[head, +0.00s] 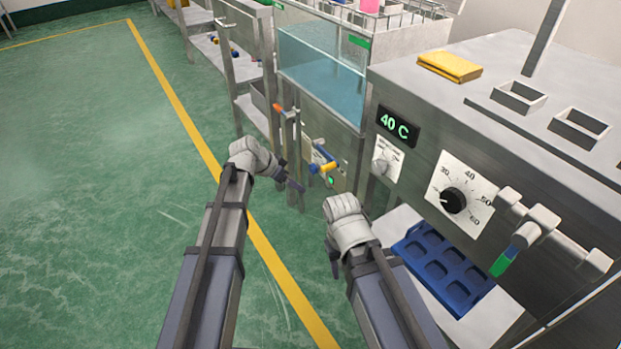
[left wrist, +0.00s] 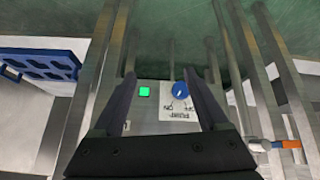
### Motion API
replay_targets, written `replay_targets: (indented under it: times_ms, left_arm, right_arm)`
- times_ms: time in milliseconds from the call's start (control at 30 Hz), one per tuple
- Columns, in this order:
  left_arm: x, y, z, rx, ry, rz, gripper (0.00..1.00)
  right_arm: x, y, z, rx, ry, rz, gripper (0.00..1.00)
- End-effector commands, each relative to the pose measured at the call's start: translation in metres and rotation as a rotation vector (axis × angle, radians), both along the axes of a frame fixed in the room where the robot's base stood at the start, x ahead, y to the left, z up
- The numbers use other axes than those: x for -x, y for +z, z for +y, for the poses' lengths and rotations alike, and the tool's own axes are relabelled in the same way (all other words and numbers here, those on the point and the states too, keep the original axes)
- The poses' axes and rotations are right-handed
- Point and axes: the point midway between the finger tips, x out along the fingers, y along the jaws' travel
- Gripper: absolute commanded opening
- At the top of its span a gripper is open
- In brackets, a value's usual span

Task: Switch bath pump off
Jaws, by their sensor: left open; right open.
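The pump switch is a round blue knob (left wrist: 180,90) on a white plate marked PUMP, with ON and OFF, in the left wrist view. The knob has a pale pointer line; which word it points to is unclear. A lit green lamp (left wrist: 144,91) sits beside the plate and also shows in the head view (head: 331,181). My left gripper (head: 291,173) is open before the lower tank panel. In the left wrist view its fingers (left wrist: 158,76) spread either side of the lamp and knob, with the knob near the right finger; contact is unclear. My right gripper (head: 335,262) is open and empty, lower right.
A glass-sided water bath (head: 320,75) stands above the panel. Orange-handled (head: 285,109) and yellow-tipped (head: 328,168) valve levers stick out nearby. A steel cabinet with a 40 C display (head: 397,126) and a blue tray (head: 440,268) are at right. The floor at left is clear.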

Motion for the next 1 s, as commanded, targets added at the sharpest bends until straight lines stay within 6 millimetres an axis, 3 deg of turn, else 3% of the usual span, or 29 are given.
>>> replay_targets:
  times_ms: [33, 200, 567, 1000]
  left_arm:
    - [-0.025, 0.005, -0.002, 0.015, -0.041, -0.056, 0.76]
    - [-0.061, 0.020, -0.009, 0.040, -0.140, -0.199, 0.76]
    - [-0.070, 0.020, -0.013, 0.043, -0.167, -0.239, 0.76]
    - [-0.096, -0.024, -0.042, 0.042, -0.168, -0.237, 0.76]
  right_arm:
    - [0.000, -0.001, 0.000, 0.000, 0.000, 0.000, 0.50]
    - [0.000, -0.002, 0.000, 0.000, 0.000, 0.000, 0.50]
    - [0.000, -0.006, 0.000, 0.000, -0.001, 0.000, 0.50]
    - [0.000, -0.050, 0.000, 0.000, -0.007, -0.002, 0.50]
